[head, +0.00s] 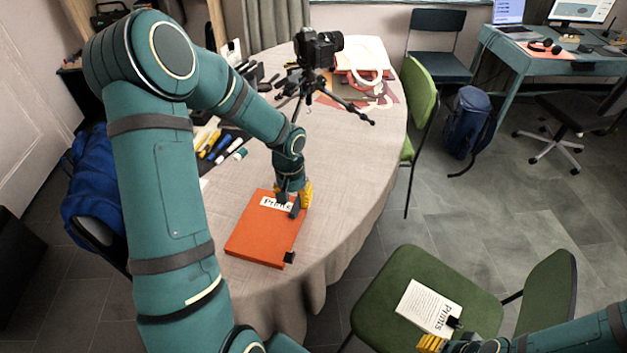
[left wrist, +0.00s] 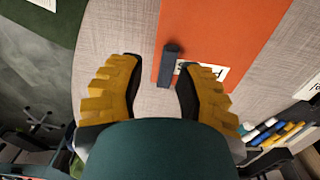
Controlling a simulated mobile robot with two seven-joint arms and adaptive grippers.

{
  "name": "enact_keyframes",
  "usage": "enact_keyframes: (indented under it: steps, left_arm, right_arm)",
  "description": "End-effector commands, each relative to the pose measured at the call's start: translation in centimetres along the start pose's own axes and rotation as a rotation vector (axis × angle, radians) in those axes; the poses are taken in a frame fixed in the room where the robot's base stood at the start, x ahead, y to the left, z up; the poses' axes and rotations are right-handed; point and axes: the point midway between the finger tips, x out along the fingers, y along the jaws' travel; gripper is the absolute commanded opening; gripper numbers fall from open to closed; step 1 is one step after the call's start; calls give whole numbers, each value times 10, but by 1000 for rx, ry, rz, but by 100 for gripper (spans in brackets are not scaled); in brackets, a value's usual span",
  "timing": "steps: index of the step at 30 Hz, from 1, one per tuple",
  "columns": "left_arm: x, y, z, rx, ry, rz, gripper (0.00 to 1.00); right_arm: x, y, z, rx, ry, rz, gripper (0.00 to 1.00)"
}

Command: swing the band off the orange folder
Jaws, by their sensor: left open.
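The orange folder (head: 262,238) lies flat near the table's edge, with a white label (head: 274,203) at its far end. It also shows in the left wrist view (left wrist: 228,35). A dark grey bar, which looks like the band (left wrist: 171,64), stands at the folder's edge by the label; in the head view it shows as a dark piece (head: 295,208) beside my fingers. My left gripper (head: 293,197) is open above that end, its yellow fingers (left wrist: 160,66) on either side of the bar. Contact cannot be told. My right gripper (head: 431,343) is low at the chair; its opening is unclear.
A black clip (head: 289,257) sits at the folder's near right corner. Markers (head: 222,145) lie left of the folder. A camera on a tripod (head: 318,50) stands farther back. A green chair (head: 385,290) holds a clipped paper (head: 428,307). The cloth right of the folder is clear.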

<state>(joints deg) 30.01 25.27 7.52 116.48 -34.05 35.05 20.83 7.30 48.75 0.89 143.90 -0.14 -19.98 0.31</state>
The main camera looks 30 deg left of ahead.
Motion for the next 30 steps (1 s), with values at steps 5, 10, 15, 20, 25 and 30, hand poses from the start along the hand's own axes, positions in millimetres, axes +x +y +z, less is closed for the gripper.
enact_keyframes:
  steps: [5, 10, 15, 20, 25, 30]
  left_arm:
    - [-15, -22, -4, -27, -5, -50, 34]
    - [-9, -22, -4, -26, -6, -50, 34]
    - [2, -22, -4, -25, -6, -49, 34]
    - [17, -23, -4, -24, -6, -49, 34]
    - [32, -24, -3, -26, -6, -48, 34]
    - [48, -24, -3, -25, -6, -48, 34]
  right_arm:
    - [-2, -1, 0, 0, -1, 0, 47]
    - [3, 1, 0, 0, 0, 0, 47]
    - [11, 4, 0, -1, 3, 0, 47]
    - [20, 8, -2, -1, 8, 0, 47]
    - [31, 12, -3, -2, 14, 1, 47]
    - [43, 16, -4, -3, 20, 1, 47]
